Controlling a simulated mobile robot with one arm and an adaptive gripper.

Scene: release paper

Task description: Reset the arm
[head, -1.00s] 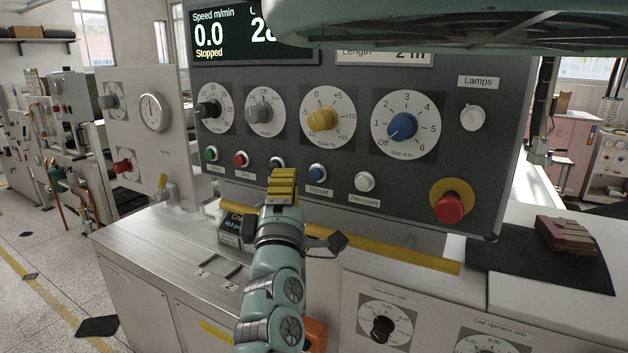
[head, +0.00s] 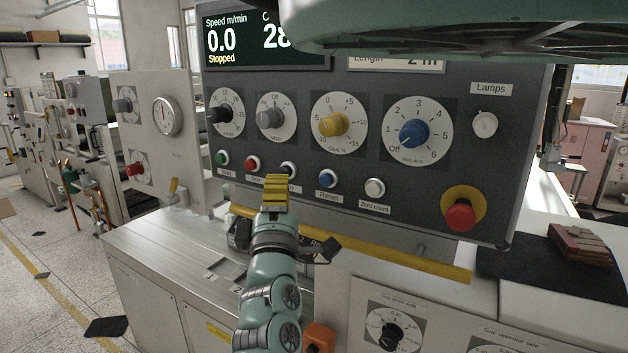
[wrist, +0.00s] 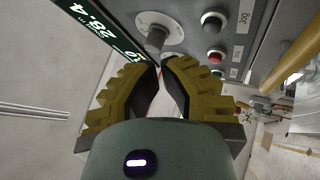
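My gripper (head: 275,180) has yellow ribbed fingers on a teal arm and stands in front of the lower part of the dark control panel (head: 360,85). In the head view the fingers overlap the row of push buttons, just below the black button (head: 288,168). In the wrist view my gripper (wrist: 161,66) has its fingertips together, with a narrow gap between the fingers behind the tips. Nothing shows held between them. Whether the fingers touch the panel cannot be told.
The panel has several knobs, including a yellow one (head: 333,124) and a blue one (head: 413,133). A red emergency button (head: 460,214) is at lower right. A yellow bar (head: 400,261) runs below the panel. A metal worktop (head: 165,240) lies to the left.

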